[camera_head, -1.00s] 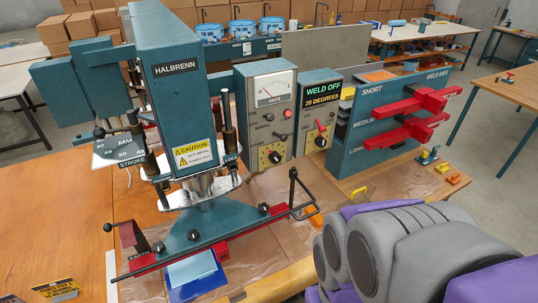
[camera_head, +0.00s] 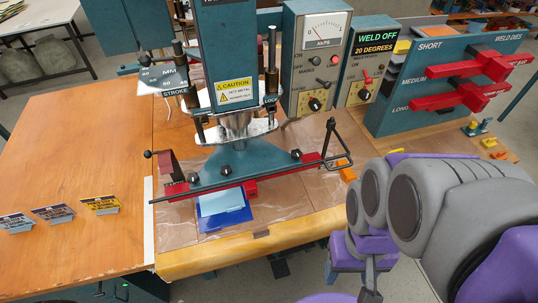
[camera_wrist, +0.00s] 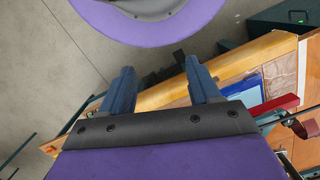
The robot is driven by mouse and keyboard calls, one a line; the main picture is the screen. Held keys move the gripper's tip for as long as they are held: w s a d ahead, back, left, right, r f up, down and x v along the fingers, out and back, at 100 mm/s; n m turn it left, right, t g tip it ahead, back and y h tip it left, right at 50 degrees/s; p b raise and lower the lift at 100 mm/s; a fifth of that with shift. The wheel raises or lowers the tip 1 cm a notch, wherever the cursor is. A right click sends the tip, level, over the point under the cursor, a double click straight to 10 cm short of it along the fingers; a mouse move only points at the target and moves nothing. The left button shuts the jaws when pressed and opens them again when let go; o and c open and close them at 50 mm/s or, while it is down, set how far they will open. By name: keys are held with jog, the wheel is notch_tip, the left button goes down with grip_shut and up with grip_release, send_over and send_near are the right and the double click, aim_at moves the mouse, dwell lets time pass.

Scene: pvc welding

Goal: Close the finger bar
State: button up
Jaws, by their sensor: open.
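The finger bar appears to be the long thin dark bar (camera_head: 180,194) with red lengths, slanting across the front of the blue HALBRENN welder (camera_head: 228,55). A black triangular handle (camera_head: 333,147) stands up at its right end. A red part also shows at the right edge of the wrist view (camera_wrist: 277,107). My gripper (camera_wrist: 162,72) is open in the wrist view, with nothing between its two blue-grey fingers. It is over the area in front of the bench, apart from the bar. In the head view my arm is at the right; the fingertips are not clear there.
Blue sheets (camera_head: 225,212) lie on clear film below the bar. Behind are the meter box (camera_head: 316,55), the WELD OFF box (camera_head: 368,55) and a die rack (camera_head: 410,90) with jutting red dies. Small cards (camera_head: 101,204) stand at left. The wooden bench front (camera_head: 225,262) is clear.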

jog(key=shift+c, duration=1.4)
jog(key=shift+w+n, duration=0.3)
jog(key=shift+w, duration=0.15)
jog(key=shift+c, duration=0.8)
jog(key=w+n, duration=0.3)
jog(key=w, duration=0.2)
jog(key=w+d+r+n+t+b, duration=0.1)
jog(key=w+n, duration=0.3)
jog(key=w, duration=0.2)
jog(key=w+d+n, duration=0.1)
jog(key=w+n, duration=0.2)
jog(key=w, duration=0.3)
jog(key=shift+w+d+r+n+t+y+b, duration=0.15)
jog(key=shift+r+n+t+y+b, duration=0.15)
jog(key=shift+t+b, duration=0.1)
grip_shut()
jog(key=w+d+f+n+t+b, duration=0.1)
jog(key=w+d+n, duration=0.2)
jog(key=w+n, duration=0.35)
jog(key=w+d+f+n+t, duration=0.1)
jog(key=w+d+n, duration=0.25)
jog(key=w, duration=0.55)
jog(key=f+b, duration=0.1)
jog(key=f, duration=0.3)
jog(key=w+f+b, duration=0.1)
jog(key=f, duration=0.3)
jog(key=w+a+f+b, duration=0.1)
jog(key=f, duration=0.4)
jog(key=shift+w+a+f, duration=0.1)
jog(key=shift+w, duration=0.1)
